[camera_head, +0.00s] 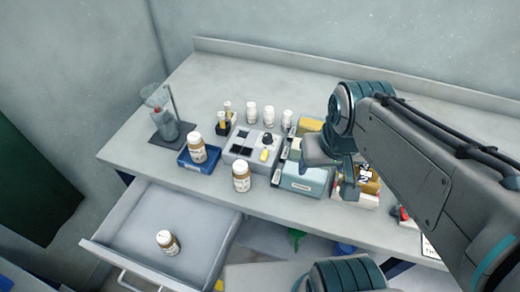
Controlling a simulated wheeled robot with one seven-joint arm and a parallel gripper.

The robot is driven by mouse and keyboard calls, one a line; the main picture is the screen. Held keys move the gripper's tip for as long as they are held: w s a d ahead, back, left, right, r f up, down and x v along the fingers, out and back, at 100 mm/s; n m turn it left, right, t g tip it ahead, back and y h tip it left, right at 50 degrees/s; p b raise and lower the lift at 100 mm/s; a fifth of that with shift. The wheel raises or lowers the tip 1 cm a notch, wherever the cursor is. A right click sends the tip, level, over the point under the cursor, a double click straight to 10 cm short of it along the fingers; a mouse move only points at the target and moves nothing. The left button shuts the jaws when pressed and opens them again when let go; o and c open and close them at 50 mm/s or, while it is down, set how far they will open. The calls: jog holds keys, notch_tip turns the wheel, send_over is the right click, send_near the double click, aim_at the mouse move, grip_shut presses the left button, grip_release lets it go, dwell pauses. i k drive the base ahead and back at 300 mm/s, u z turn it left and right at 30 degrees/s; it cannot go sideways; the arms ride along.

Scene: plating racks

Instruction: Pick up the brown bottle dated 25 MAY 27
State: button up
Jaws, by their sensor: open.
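Three brown bottles with white caps and pale labels are in view. One brown bottle (197,150) stands in a small blue tray (187,163). Another brown bottle (241,179) stands on the bench near its front edge. A third brown bottle (168,244) is inside the open drawer (128,230). The label dates are too small to read, so I cannot tell which is dated 25 MAY 27. My gripper (347,187) is over the boxes on the right of the bench, partly hidden by my arm. It is open and apart from all three bottles.
A grey instrument (239,152) with dark square wells sits mid-bench. Several white bottles (269,115) stand behind it. A glass vessel on a stand (170,128) is at the left. A teal box (303,181) and other boxes crowd the right. The drawer floor is mostly clear.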

aim_at(240, 171)
jog(key=u, duration=0.05)
jog(key=k, duration=0.5)
jog(key=u, duration=2.1)
jog(key=k, duration=1)
jog(key=z, duration=1)
jog(key=i, duration=1)
jog(key=z, duration=0.05)
